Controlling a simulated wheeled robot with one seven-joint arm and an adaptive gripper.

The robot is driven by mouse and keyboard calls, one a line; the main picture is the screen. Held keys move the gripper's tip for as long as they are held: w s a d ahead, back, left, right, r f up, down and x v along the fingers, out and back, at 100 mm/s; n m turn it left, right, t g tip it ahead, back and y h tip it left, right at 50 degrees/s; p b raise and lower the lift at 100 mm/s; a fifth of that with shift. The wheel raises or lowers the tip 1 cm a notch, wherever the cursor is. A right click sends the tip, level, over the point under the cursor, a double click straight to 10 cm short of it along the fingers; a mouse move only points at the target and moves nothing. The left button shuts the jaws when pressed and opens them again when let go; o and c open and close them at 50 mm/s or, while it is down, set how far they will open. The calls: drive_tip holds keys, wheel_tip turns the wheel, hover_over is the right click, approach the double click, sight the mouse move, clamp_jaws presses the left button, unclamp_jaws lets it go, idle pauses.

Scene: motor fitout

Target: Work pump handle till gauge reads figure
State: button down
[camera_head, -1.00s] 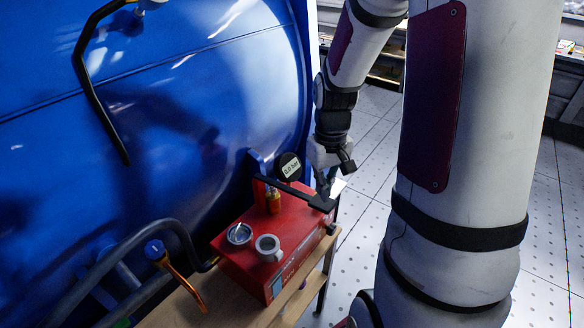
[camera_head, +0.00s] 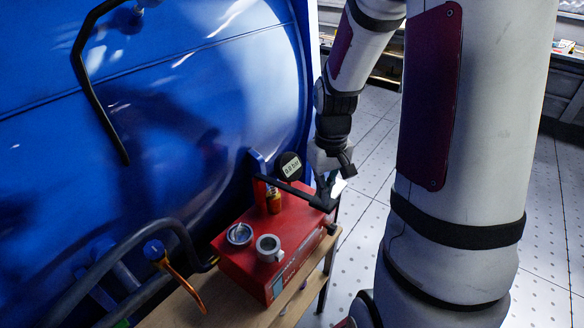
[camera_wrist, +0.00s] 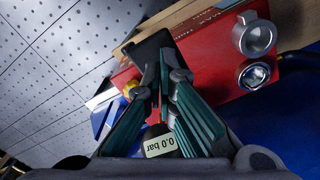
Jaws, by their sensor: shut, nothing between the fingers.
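The pump is a red box (camera_head: 245,270) on a wooden bench, with a black handle (camera_head: 290,188) reaching to the right across its top. The handle's wide black end also shows in the wrist view (camera_wrist: 152,48). A round black gauge (camera_head: 289,165) stands behind the handle; in the wrist view its display (camera_wrist: 162,146) reads 0.0 bar. My gripper (camera_head: 325,194) is at the handle's outer end. In the wrist view its fingertips (camera_wrist: 166,66) are together and empty, close to the handle's end; whether they touch it I cannot tell.
A grey ring-shaped fitting (camera_head: 269,248) and a round metal cap (camera_head: 239,234) sit on the pump's top. A large blue tank (camera_head: 200,90) stands close behind. Open perforated floor (camera_head: 372,205) lies to the right.

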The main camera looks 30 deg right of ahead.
wheel_tip(320, 180, down, 7)
drive_tip(key=b, duration=0.3)
wheel_tip(320, 180, up, 8)
drive_tip(key=p, duration=0.5)
drive_tip(key=shift+s+r+p, duration=0.15)
drive_tip(key=shift+r+p, duration=0.05)
drive_tip(key=shift+p, duration=0.2)
drive_tip(key=shift+f, duration=0.1)
idle(0.6)
drive_tip(key=shift+w+f+b, duration=0.55)
drive_tip(key=shift+f+b, duration=1.35)
drive_tip(key=shift+f, duration=2.1)
drive_tip(key=r+p, duration=0.1)
drive_tip(key=r, duration=0.1)
drive_tip(key=r+p, duration=0.2)
drive_tip(key=r, duration=0.1)
drive_tip(key=s+r+p, duration=0.1)
drive_tip(key=r+p, duration=0.1)
drive_tip(key=r, duration=0.1)
drive_tip(key=shift+r, duration=0.1)
